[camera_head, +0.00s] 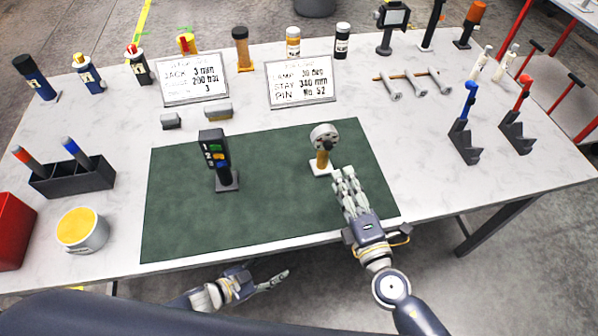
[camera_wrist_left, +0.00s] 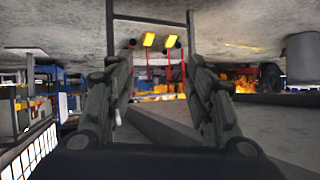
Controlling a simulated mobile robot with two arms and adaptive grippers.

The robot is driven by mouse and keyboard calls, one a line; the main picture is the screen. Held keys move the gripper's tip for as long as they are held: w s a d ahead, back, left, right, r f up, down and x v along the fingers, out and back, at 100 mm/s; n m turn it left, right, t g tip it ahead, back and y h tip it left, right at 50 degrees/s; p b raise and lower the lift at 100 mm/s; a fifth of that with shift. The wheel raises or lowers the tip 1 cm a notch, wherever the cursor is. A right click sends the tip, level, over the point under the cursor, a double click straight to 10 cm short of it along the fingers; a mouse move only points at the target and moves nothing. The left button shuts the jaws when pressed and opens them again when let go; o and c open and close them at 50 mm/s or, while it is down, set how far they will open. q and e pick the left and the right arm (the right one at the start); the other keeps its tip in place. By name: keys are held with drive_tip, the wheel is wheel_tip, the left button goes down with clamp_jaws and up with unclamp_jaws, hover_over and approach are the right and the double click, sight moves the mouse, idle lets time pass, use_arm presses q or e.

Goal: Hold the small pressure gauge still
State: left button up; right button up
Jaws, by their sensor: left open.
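What looks like the small pressure gauge (camera_head: 323,135) has a round grey head on a brass-coloured stem. It stands upright on a pale square base on the green mat (camera_head: 270,205). My right gripper (camera_head: 345,176) is just in front of it, fingers close to the base; I cannot tell whether they touch it or how far they are apart. My left gripper (camera_head: 281,278) is below the table's front edge, away from the gauge. In the left wrist view its two fingers (camera_wrist_left: 160,75) are apart with nothing between them.
A dark handset with coloured buttons (camera_head: 215,155) stands on the mat left of the gauge. Two sign boards (camera_head: 300,82) and several bottles line the back. Blue and red levers (camera_head: 465,135) stand at right. A pen holder (camera_head: 75,180) and round tin (camera_head: 82,230) stand at left.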

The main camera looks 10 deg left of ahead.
use_arm(q)
drive_tip(key=s+d+r+m+g+h, duration=0.2)
drive_tip(key=s+d+r+h, duration=0.25)
drive_tip(key=r, duration=0.35)
drive_tip(key=s+d+r+m+g+h, duration=0.25)
drive_tip(key=d+r, duration=0.25)
drive_tip(key=r, duration=0.3)
drive_tip(key=w+d+r+n+t+h, duration=0.1)
drive_tip(key=w+r+n+h, duration=0.1)
drive_tip(key=w+r, duration=0.6)
drive_tip(key=w+r+n+t+h, duration=0.2)
drive_tip(key=w+r, duration=0.2)
drive_tip(key=r, duration=0.8)
drive_tip(key=w+n+t+y, duration=0.3)
drive_tip(key=w+t+y, duration=0.25)
drive_tip(key=w, duration=0.45)
drive_tip(key=n+y, duration=0.2)
drive_tip(key=y, duration=0.5)
approach(319, 161)
drive_tip(key=shift+w+d+r+g, duration=0.3)
drive_tip(key=shift+w+r+g, duration=0.1)
drive_tip(key=shift+r, duration=0.25)
drive_tip(key=shift+a+f, duration=0.15)
drive_tip(key=shift+f, duration=0.1)
drive_tip(key=shift+w+f, duration=0.15)
drive_tip(key=shift+w, duration=0.15)
drive_tip(key=x, duration=1)
drive_tip(key=shift+f, duration=0.1)
